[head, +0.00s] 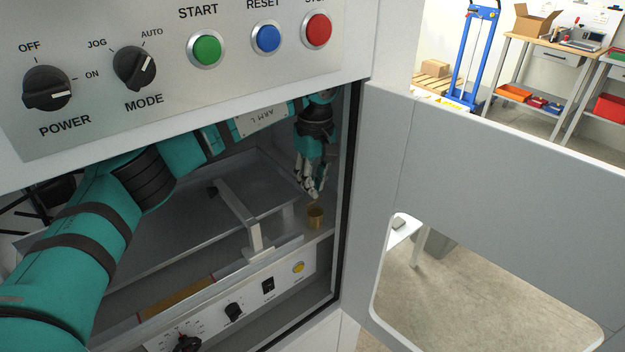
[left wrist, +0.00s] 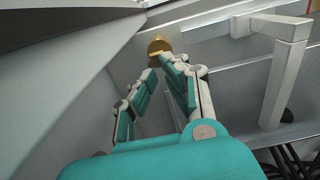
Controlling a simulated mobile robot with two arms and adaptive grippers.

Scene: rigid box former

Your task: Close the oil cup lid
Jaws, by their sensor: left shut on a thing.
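The oil cup (head: 316,216) is a small brass cup on the ledge inside the machine, near the right side of the opening. My left gripper (head: 314,192) reaches down from above, its fingertips just over the cup. In the left wrist view, the brass of the cup and its lid (left wrist: 158,45) shows at the fingertips of my left gripper (left wrist: 160,66). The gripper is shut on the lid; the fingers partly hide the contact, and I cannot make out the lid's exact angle. My right gripper is not in view.
A grey metal bracket (head: 239,212) stands left of the cup. The control panel (head: 190,70) overhangs the opening, with my left arm passing under it. An open door panel (head: 480,185) with a window stands to the right. A lower panel (head: 215,322) with knobs lies below.

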